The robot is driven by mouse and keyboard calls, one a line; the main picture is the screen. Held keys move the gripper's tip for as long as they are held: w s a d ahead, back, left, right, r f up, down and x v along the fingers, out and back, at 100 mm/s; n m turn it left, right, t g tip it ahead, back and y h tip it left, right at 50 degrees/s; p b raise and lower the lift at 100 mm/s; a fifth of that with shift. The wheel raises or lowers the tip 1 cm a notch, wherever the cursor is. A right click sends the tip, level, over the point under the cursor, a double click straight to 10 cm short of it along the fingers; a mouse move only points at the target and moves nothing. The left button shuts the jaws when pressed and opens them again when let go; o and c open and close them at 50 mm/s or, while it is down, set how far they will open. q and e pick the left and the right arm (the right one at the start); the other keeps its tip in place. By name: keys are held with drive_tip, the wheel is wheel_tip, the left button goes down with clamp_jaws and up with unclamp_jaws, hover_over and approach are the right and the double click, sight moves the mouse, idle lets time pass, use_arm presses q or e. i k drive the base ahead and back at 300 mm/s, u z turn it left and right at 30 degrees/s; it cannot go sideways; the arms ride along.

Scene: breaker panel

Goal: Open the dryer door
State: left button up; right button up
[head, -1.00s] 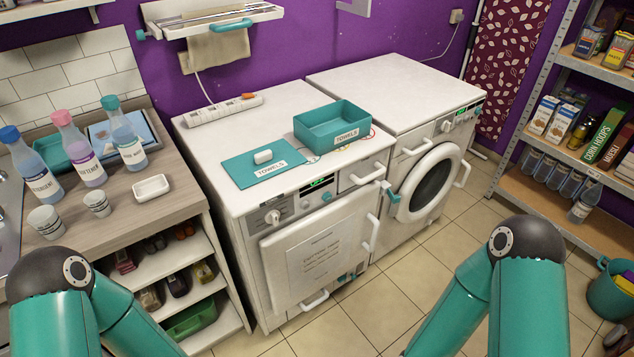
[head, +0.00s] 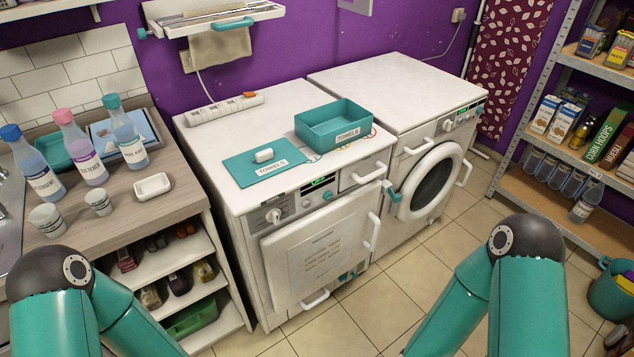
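Two white machines stand side by side by the purple wall. The left machine (head: 247,208) has a square door (head: 318,250) with a white upright handle (head: 374,231) near its right edge; it looks like the dryer. The door appears closed, though I cannot tell whether it is latched. A teal latch-like piece (head: 391,191) sits by its upper right corner. The right machine (head: 405,85) has a round door (head: 431,182) with a white handle (head: 465,173), and it appears shut. Only upper parts of my two arms show at the bottom corners. Both grippers are out of view.
On the left machine lie a teal bin (head: 333,126), a teal board (head: 262,163) and a power strip (head: 223,108). A counter (head: 170,197) with bottles stands left, shelves (head: 560,205) and a teal bucket (head: 610,295) right. The tiled floor (head: 375,310) ahead is clear.

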sight(304, 256)
drive_tip(key=k, duration=1.25)
drive_tip(key=z, duration=0.3)
drive_tip(key=i, duration=1.9)
drive_tip(key=u, duration=0.55)
